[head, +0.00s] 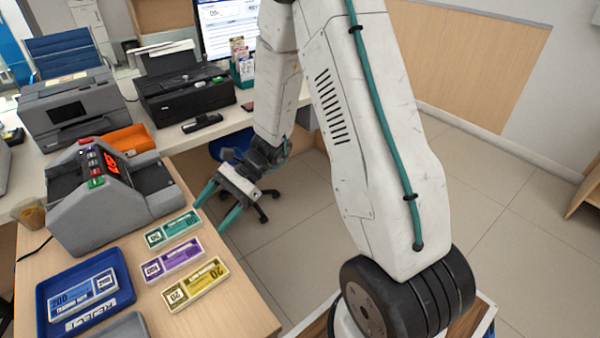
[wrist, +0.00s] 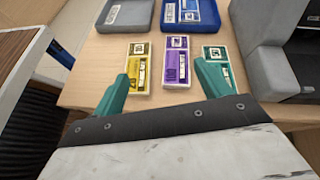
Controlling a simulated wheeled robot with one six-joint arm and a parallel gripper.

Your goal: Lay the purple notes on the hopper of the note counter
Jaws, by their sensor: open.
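The purple notes (head: 173,260) lie flat on the wooden counter, between a green bundle (head: 173,230) and a yellow bundle (head: 196,284). In the wrist view the purple notes (wrist: 177,62) lie ahead of my gripper, between the lines of its fingers. The grey note counter (head: 112,200) stands behind the bundles, with a red display and coloured buttons. Its grey side also shows at the right of the wrist view (wrist: 262,50). My gripper (head: 217,211) is open and empty, beyond the counter's right edge in the head view, apart from the notes.
A blue tray (head: 125,272) marked REJECT holds a blue bundle (head: 82,296). A grey tray (head: 128,327) sits beside it. An orange tray (head: 130,139), printers (head: 184,92) and a cup (head: 30,214) stand farther back. The floor right of the counter is open around a chair.

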